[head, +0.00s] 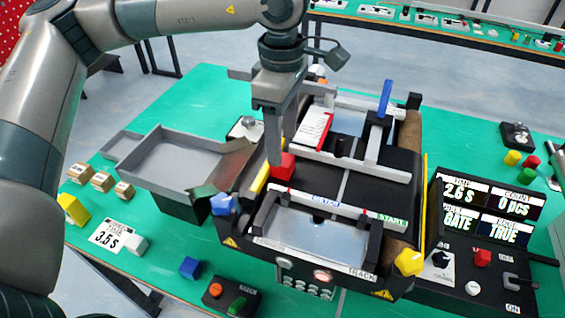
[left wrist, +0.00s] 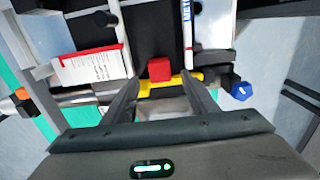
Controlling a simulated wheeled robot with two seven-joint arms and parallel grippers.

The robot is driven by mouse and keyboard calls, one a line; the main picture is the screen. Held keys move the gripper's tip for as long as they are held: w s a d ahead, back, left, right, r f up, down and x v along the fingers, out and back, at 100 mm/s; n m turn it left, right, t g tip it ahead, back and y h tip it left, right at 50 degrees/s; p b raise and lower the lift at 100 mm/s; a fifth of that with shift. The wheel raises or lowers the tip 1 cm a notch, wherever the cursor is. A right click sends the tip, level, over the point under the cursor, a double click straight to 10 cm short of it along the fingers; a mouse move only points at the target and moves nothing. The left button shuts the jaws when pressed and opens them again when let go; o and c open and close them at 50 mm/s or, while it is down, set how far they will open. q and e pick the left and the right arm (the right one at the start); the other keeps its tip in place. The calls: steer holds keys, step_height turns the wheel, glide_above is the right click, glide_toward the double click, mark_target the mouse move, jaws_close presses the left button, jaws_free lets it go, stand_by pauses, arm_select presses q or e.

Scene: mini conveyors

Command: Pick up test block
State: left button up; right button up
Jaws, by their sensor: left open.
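A small red block (head: 283,165), which I take as the test block, rests on the dark belt of the mini conveyor (head: 374,195) near its left side. In the left wrist view the red block (left wrist: 159,69) appears centred, just beyond the fingertips. My left gripper (head: 276,152) points down at the block, its fingers partly overlapping each other in the head view. It is open (left wrist: 158,82), with one finger to each side of the block in the picture and nothing held. I cannot tell whether the fingertips are down around it. My right gripper is out of view.
A yellow bar (head: 260,179) runs along the belt edge beside the block. A red-and-white sign (head: 314,134) stands just behind it. A grey tray (head: 180,155) is at the left. A display panel (head: 487,212) and a blue post (head: 385,98) stand to the right.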

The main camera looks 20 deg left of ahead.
mark_target(283, 159)
arm_select(q)
steer(key=shift+f+p, duration=0.9)
steer(key=shift+f, duration=2)
steer(key=shift+c, duration=0.7)
steer(key=c, duration=1.1)
steer(key=shift+r, duration=0.2)
